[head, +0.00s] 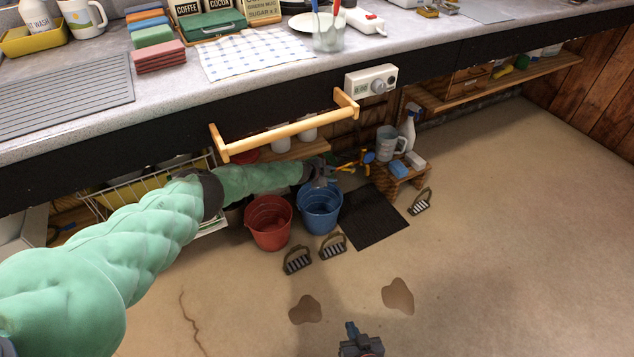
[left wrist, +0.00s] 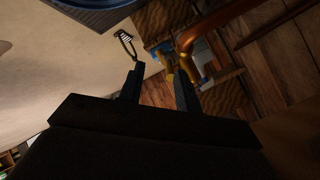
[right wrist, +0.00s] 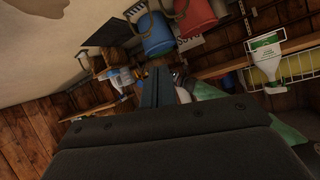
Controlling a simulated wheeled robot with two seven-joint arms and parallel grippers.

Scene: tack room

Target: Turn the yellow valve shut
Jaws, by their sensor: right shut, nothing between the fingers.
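The yellow valve (head: 367,161) is low under the counter, behind the buckets, and shows small in the head view. In the left wrist view the yellow valve (left wrist: 170,58) appears just past the fingertips, against a copper-coloured pipe (left wrist: 214,22). My left gripper (head: 328,173) reaches under the counter, to the left of the valve. Its fingers (left wrist: 158,74) are apart, with the valve near the right one; I cannot tell whether they touch. My right gripper (head: 351,328) is shut and empty, low over the open floor, away from the valve.
A red bucket (head: 269,232) and a blue bucket (head: 319,216) stand below my left forearm. A dark mat (head: 373,217) and a small wooden stool (head: 398,180) are to their right. The counter with its wooden rail (head: 285,126) overhangs. The front floor is mostly clear.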

